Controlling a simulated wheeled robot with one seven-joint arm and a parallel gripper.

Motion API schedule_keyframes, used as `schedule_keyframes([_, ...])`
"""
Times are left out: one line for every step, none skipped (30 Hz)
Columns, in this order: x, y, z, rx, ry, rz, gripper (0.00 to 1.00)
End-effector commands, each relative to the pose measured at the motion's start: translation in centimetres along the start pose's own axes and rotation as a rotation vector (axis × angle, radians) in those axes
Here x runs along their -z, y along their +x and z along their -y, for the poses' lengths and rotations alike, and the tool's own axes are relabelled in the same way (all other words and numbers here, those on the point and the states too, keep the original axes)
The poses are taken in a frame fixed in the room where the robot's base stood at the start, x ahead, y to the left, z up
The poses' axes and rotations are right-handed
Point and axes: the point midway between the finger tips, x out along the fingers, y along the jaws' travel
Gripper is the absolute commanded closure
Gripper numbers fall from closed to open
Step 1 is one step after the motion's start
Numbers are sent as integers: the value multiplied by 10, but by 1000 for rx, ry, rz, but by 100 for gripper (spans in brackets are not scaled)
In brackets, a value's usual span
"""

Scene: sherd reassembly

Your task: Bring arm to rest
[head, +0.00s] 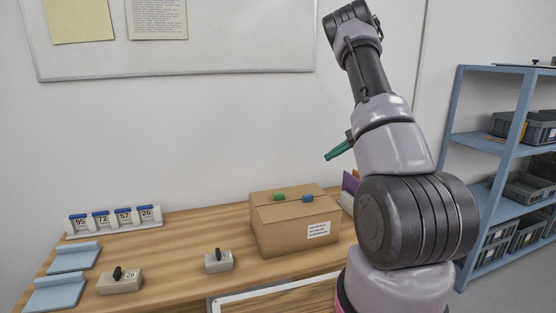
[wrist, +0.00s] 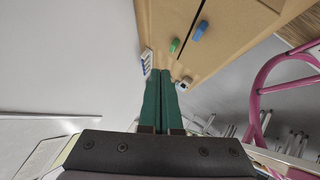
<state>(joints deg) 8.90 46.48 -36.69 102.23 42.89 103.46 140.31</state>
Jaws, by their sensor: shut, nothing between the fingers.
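My gripper (head: 327,158) is raised above the back of the wooden table, in front of the white wall. Its green fingers lie together in the wrist view (wrist: 161,72), with nothing between them. My arm stands upright at the right of the head view, bent at the top, and hides part of the table's right end. No sherd can be made out in either view.
A closed cardboard box (head: 285,232) stands below my gripper, with green (head: 279,197) and blue (head: 308,198) pieces on top. Grey blocks (head: 219,261), blue stands (head: 72,257) and a numbered rack (head: 112,222) stand left. A blue shelf (head: 480,140) with grey bins is at right.

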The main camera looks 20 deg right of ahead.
Motion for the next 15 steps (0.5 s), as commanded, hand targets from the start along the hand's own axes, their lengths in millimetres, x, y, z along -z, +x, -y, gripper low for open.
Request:
schedule_keyframes([0, 0, 0, 0, -3, 0, 100])
schedule_keyframes([2, -1, -1, 0, -10, 0, 100])
schedule_keyframes([6, -1, -2, 1, -31, -1, 100])
schedule_keyframes([10, -2, -4, 3, -57, -2, 100])
schedule_keyframes([17, -3, -5, 7, -94, -3, 100])
schedule_keyframes([28, -6, -7, 14, -159, -6, 100])
schedule_keyframes([39, -7, -10, 19, -221, -9, 100])
schedule_keyframes([51, -9, -12, 27, -295, -12, 100])
schedule_keyframes([68, -13, -14, 39, -406, -16, 100])
schedule_keyframes([83, -15, -15, 49, -498, -21, 100])
schedule_keyframes([98, -18, -15, 59, -595, -25, 100])
schedule_keyframes([118, -21, -15, 76, -729, -31, 100])
schedule_keyframes([133, -24, -14, 89, -831, -36, 100])
schedule_keyframes([147, -26, -13, 101, -931, -42, 100])
schedule_keyframes([166, -29, -11, 119, -1066, -50, 100])
